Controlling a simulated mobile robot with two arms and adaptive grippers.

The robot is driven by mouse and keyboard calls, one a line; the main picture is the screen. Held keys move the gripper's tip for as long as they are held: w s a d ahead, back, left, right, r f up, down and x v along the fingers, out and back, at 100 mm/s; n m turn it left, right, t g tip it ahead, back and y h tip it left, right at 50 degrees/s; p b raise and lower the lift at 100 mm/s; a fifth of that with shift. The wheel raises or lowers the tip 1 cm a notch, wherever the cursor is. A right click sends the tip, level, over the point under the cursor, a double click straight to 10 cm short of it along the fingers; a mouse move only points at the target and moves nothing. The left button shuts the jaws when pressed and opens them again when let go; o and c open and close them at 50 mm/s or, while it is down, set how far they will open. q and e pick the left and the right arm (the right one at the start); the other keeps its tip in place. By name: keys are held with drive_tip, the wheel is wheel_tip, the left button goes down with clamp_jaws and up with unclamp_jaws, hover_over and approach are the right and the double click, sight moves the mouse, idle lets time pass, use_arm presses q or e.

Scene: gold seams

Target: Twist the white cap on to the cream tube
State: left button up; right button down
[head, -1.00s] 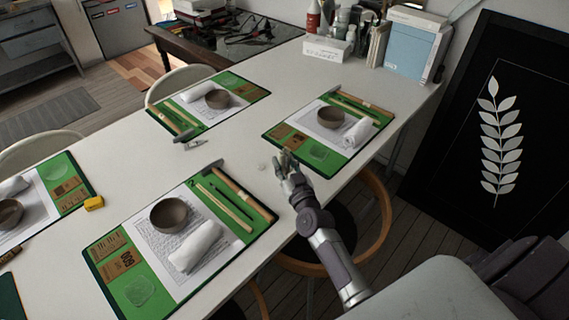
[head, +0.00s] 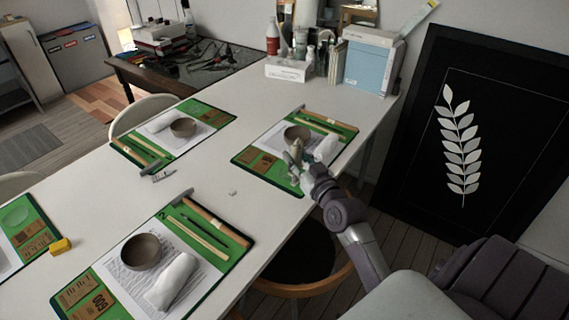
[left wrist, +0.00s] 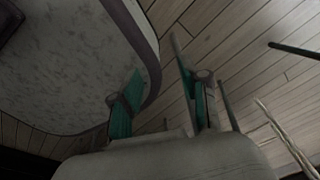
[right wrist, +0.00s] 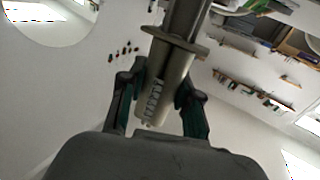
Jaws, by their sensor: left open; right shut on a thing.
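My right gripper (head: 301,172) is shut on the cream tube (head: 296,151), raised at the near edge of the right-hand place mat. In the right wrist view the tube (right wrist: 160,88) stands between the two fingers, with printed marks, a wide collar and a darker narrow part beyond it. A small white piece (head: 232,193), which looks like the white cap, lies on the bare table left of the right gripper, apart from it. My left gripper (left wrist: 165,100) is open and empty above the wooden floor beside a pale rounded edge; it is outside the head view.
Green place mats with bowls, rolled cloths and tools lie around the white table (head: 205,165). A small grey-white item (head: 163,175) lies mid-table. A yellow block (head: 60,246) is at left. Bottles and a blue box (head: 369,65) stand at the far end. A stool (head: 305,285) is below the edge.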

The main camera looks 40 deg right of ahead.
drive_tip(key=shift+d+r, duration=0.1)
drive_tip(key=shift+d, duration=0.05)
drive_tip(key=s+a+n+y, duration=0.1)
drive_tip(key=s+a+y, duration=0.1)
drive_tip(key=s+a, duration=1.4)
drive_tip(key=a, duration=0.4)
drive_tip(key=shift+s+r, duration=0.15)
drive_tip(key=shift+r, duration=0.25)
